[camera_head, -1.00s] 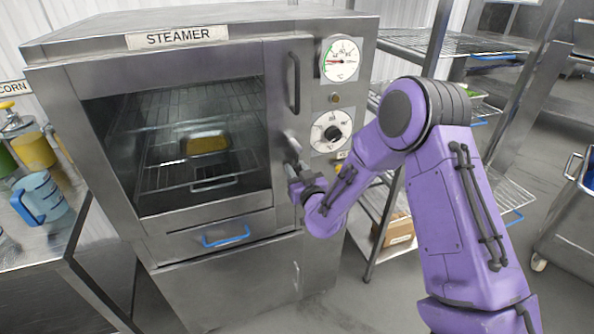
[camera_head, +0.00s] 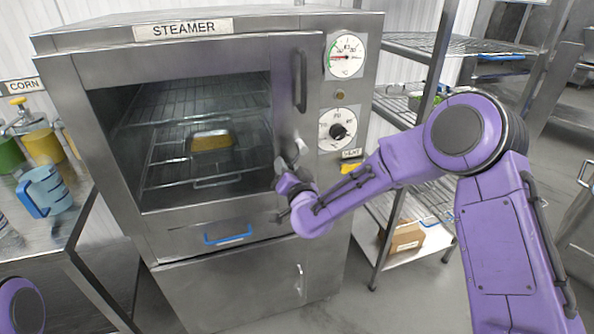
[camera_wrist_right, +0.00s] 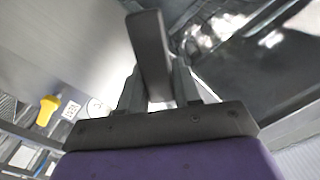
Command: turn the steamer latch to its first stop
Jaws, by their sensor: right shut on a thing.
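The steamer (camera_head: 215,215) stands in front of me, its door looking closed, with a tall dark handle (camera_head: 300,80) on the door's right side. The steamer latch (camera_wrist_right: 147,42) is a dark grey bar in the right wrist view, between the two fingers of my right gripper (camera_wrist_right: 157,88). In the head view the right gripper (camera_head: 283,172) is at the lower right of the door, below the handle, and partly covers the latch, so its exact angle is hard to tell. My left gripper is out of view.
A tray (camera_head: 212,140) with yellow contents sits on a rack inside the steamer. A dial (camera_head: 337,129) and a yellow lever (camera_head: 353,168) are right of the latch. A blue jug (camera_head: 45,190) stands on the left counter; a wire shelf (camera_head: 455,45) stands at right.

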